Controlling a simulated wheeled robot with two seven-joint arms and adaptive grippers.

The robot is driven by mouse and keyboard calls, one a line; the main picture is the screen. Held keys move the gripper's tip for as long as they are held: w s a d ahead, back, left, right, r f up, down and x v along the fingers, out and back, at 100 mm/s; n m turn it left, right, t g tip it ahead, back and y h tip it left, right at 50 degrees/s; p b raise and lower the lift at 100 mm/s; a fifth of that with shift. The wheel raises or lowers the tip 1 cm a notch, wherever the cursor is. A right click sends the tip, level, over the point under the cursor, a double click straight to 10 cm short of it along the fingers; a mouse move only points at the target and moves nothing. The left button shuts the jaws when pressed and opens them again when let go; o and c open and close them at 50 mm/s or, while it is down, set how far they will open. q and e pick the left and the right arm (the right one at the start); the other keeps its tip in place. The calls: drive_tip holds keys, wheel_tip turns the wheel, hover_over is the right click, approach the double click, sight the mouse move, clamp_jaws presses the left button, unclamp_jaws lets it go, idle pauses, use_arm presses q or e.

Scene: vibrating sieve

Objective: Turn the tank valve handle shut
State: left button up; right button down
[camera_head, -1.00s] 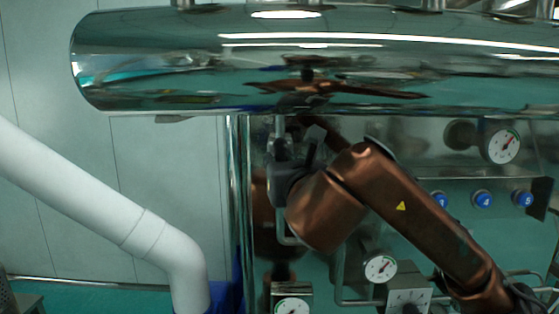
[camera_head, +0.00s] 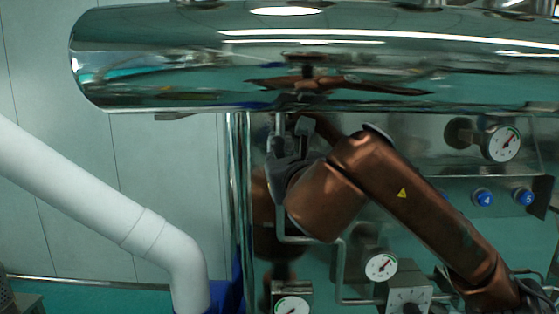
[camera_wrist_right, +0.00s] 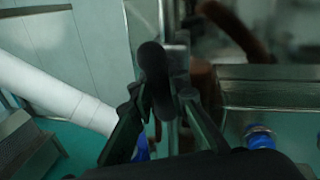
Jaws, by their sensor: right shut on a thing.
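The valve handle (camera_wrist_right: 153,68) is a dark, rounded bar in the right wrist view. It stands between the fingers of my right gripper (camera_wrist_right: 160,98), which is shut on it. In the head view my right gripper (camera_head: 293,140) is just under the big shiny steel tank (camera_head: 180,60), at the pipe below it. There the gripper and wrist largely hide the handle, so its exact angle is hard to tell. My left gripper is not in view.
A pressure gauge (camera_head: 503,144) and blue buttons (camera_head: 483,198) are on the panel at right. Another gauge (camera_head: 381,267) and thin steel pipes lie below my right arm. A thick white pipe (camera_head: 90,190) crosses the left side.

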drive_tip(key=shift+r+n, duration=0.1)
drive_tip(key=shift+n, duration=1.1)
drive_tip(key=n+g+h, duration=0.1)
drive_tip(key=n, duration=0.2)
drive_tip(key=shift+r+p, duration=0.1)
drive_tip(key=shift+p, duration=0.2)
drive_tip(key=n+h+p, duration=0.1)
drive_tip(key=n, duration=0.3)
drive_tip(key=shift+n+p, duration=0.4)
drive_tip(key=shift+n+h+p, duration=0.6)
drive_tip(key=shift+n+h, duration=0.1)
drive_tip(key=shift+n, duration=0.9)
drive_tip(key=c, duration=1.8)
unclamp_jaws()
drive_tip(key=shift+s, duration=0.1)
